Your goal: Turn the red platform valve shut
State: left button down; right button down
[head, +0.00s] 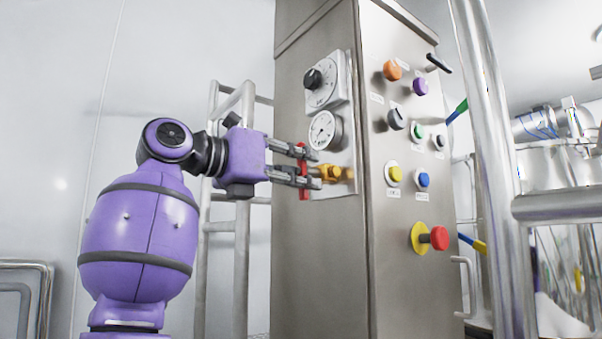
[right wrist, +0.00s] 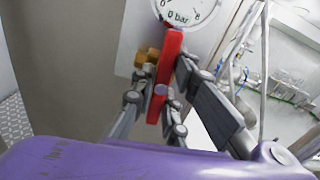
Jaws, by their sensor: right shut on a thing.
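The red valve handle (head: 303,192) stands upright, in front of a brass valve body (head: 338,173) on the steel cabinet's left face. My right gripper (head: 316,169) is at the handle, with its fingers pointing right toward the cabinet. In the right wrist view, the handle (right wrist: 171,62) is a long red bar between the gripper's fingers (right wrist: 167,92), which are shut on it. The brass body (right wrist: 147,55) shows behind it. The fingers hide part of the handle in the head view. My left gripper is not in view.
A pressure gauge (head: 325,131) sits just above the valve, and a black selector knob (head: 313,79) above that. Coloured buttons and a red emergency knob (head: 439,238) are on the cabinet's right face. Metal rails (head: 242,250) stand behind my arm, and a steel post (head: 492,170) at right.

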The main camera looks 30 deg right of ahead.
jog(key=shift+f+m, duration=0.1)
jog(key=shift+m, duration=0.6)
jog(key=c, duration=1.7)
grip_release()
jog(key=a, duration=0.8)
jog(key=s+a, duration=0.1)
jog(key=a, duration=0.3)
